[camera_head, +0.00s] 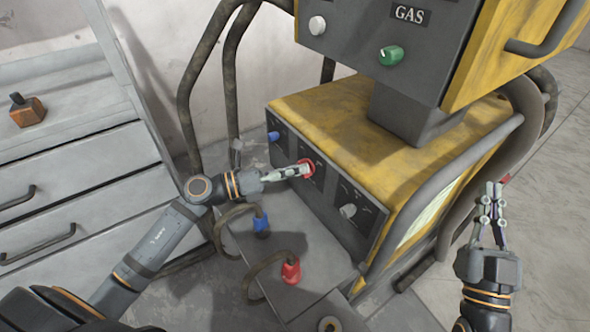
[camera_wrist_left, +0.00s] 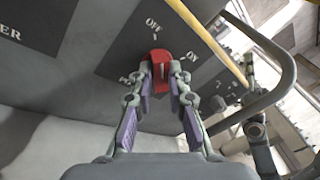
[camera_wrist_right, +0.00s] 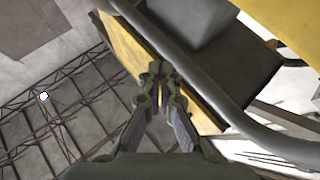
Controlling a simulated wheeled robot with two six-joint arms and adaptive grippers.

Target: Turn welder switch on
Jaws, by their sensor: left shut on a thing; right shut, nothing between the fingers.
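The welder's red switch knob (camera_head: 308,167) is on the dark front panel of the lower yellow unit. In the left wrist view the red knob (camera_wrist_left: 160,66) lies between my fingertips, with OFF printed above it and ON to its upper right. I cannot tell exactly which mark it points to. My left gripper (camera_head: 301,170) is shut on the knob and hides part of it in the head view. My right gripper (camera_head: 491,190) is shut and empty, apart from the welder at its right; it also shows in the right wrist view (camera_wrist_right: 155,72).
The yellow welder body (camera_head: 340,110) carries an upper unit with a green GAS knob (camera_head: 391,55). A blue knob (camera_head: 273,136) and white knob (camera_head: 348,211) flank the red one. Blue (camera_head: 261,225) and red (camera_head: 291,270) cable plugs are below. Grey drawers (camera_head: 70,190) stand left.

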